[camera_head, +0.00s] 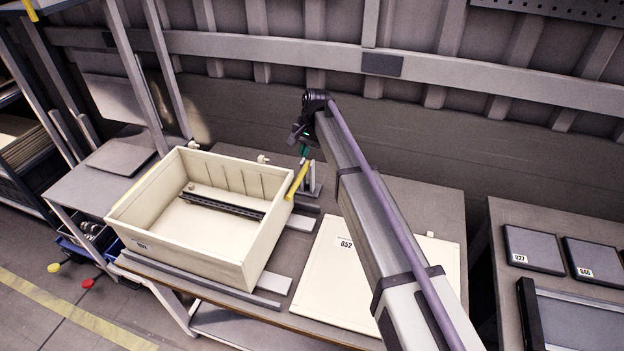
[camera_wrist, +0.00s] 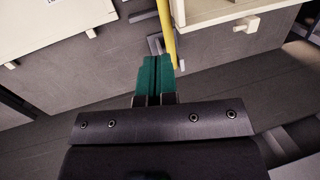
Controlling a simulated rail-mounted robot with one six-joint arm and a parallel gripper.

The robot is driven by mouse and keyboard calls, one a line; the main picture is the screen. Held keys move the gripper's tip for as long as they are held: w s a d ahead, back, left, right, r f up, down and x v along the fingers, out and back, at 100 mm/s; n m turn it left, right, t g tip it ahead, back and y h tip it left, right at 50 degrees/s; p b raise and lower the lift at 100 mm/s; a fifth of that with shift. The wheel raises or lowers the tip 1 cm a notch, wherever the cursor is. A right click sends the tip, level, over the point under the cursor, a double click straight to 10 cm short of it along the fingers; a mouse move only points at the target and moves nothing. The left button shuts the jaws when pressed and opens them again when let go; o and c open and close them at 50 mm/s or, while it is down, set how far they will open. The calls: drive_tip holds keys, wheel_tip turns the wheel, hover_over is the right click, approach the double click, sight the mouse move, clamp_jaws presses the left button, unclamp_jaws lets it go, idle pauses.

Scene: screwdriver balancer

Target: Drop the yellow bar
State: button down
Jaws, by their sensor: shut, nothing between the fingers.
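The yellow bar (camera_head: 297,180) stands tilted at the right side of the cream open box, near a small grey stand. In the wrist view the yellow bar (camera_wrist: 167,35) runs up from just beyond my fingertips to the top edge. My gripper (camera_head: 304,150) is above the upper end of the bar. In the wrist view its green fingers (camera_wrist: 156,62) are together with nothing between them, and the bar lies just to their right. I cannot tell whether the fingers touch the bar.
The cream box (camera_head: 258,238) on the table holds a dark rail (camera_head: 222,205). A cream panel labelled 052 (camera_head: 330,285) lies to its right, under my arm. Further right, a separate table carries dark plates (camera_head: 533,250). A wall stands close behind.

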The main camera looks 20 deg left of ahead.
sight(291, 190)
drive_tip(key=b+x, duration=0.4)
drive_tip(key=s+b+x, duration=0.1)
drive_tip(key=b+x, duration=0.4)
drive_tip(key=s+b+x, duration=0.1)
drive_tip(key=b+x, duration=0.4)
drive_tip(key=shift+a+f, duration=0.1)
drive_tip(key=shift+a, duration=0.35)
drive_tip(key=shift+s, duration=0.1)
